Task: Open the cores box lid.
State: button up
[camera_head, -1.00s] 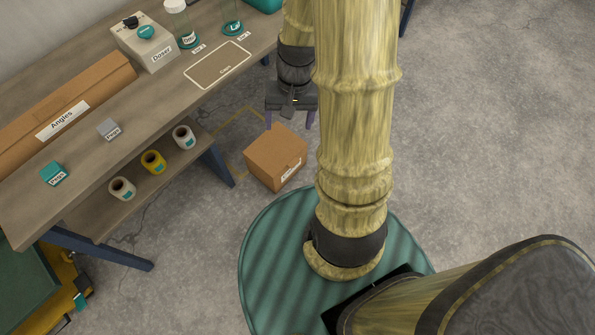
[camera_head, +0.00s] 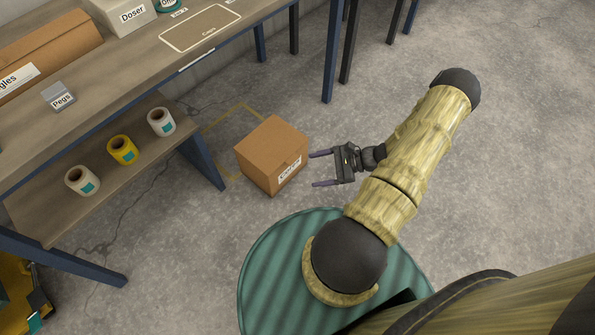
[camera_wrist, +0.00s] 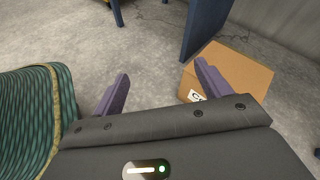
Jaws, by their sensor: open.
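The cores box (camera_head: 262,158) is a brown cardboard box on the floor with a white label on its side. Its top looks closed. My gripper (camera_head: 320,169) is to the right of the box, open and empty, with its two purple fingers pointing left toward it. The fingers look apart from the box, though the exact gap is hard to tell. In the wrist view the box (camera_wrist: 240,80) shows at the right, partly hidden behind the right finger of my gripper (camera_wrist: 162,88).
A workbench (camera_head: 130,90) stands at the left, with its dark blue leg (camera_head: 203,163) close beside the box. White and yellow tape rolls (camera_head: 122,150) sit on its lower shelf. A yellow floor outline (camera_head: 222,122) lies behind the box. Open floor spreads to the right.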

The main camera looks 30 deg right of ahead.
jog(key=d+f+m+t+h+b, duration=0.3)
jog(key=f+m+t+b, duration=0.1)
jog(key=f, duration=0.5)
jog(key=s+d+f+m+t+h+b, duration=0.1)
jog(key=d+f+m+t+h+b, duration=0.1)
jog(key=f+m+t, duration=0.4)
notch_tip(320, 180, down, 4)
jog(key=shift+d+r+m+h+b, duration=0.1)
jog(key=shift+d+m+h+b, duration=0.3)
jog(key=shift+d+b, duration=0.6)
jog(key=shift+a, duration=0.25)
jog(key=b+x, duration=0.6)
jog(key=x, duration=1.1)
jog(key=shift+r+b, duration=0.3)
jog(key=shift+w, duration=0.15)
jog(key=c, duration=1.4)
